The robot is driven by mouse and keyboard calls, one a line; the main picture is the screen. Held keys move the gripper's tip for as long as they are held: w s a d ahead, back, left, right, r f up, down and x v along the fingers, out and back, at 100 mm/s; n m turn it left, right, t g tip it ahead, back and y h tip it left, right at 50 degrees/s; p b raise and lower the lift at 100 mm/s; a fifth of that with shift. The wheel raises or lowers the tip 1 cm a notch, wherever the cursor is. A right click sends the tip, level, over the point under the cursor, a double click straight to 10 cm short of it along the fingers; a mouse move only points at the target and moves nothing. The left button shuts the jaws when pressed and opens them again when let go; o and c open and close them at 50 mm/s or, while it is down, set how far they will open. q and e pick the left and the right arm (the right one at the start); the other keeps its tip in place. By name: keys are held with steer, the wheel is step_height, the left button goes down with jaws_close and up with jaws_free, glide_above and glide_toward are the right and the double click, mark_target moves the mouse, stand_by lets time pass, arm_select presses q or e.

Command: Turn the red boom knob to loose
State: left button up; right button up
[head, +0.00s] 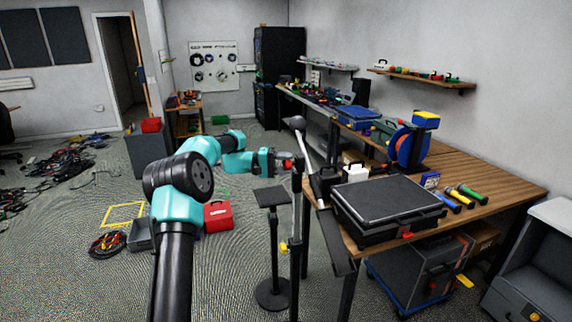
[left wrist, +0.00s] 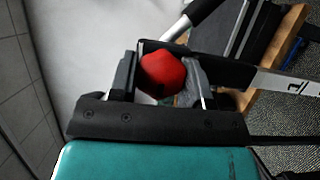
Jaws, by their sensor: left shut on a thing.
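The red boom knob (left wrist: 162,74) sits between the two fingers of my left gripper (left wrist: 160,82) in the left wrist view, and the fingers are shut on it. In the head view the gripper (head: 284,162) reaches in from the left to the top of the stand, where a bit of the red knob (head: 288,164) shows. The boom (head: 309,171) slants across the stand, with a dark ball at its upper end. The knob's turn marks cannot be made out. My right gripper is not in view.
A wooden workbench (head: 490,205) with a black case (head: 388,200) stands just right of the boom. A small black platform stand (head: 272,198) is close below my gripper. A red toolbox (head: 218,216) and cables (head: 108,244) lie on the floor to the left.

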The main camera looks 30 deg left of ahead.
arm_select(q)
steer(key=shift+r, duration=0.1)
stand_by(0.3)
steer(key=o, duration=0.9)
steer(key=shift+f, duration=0.25)
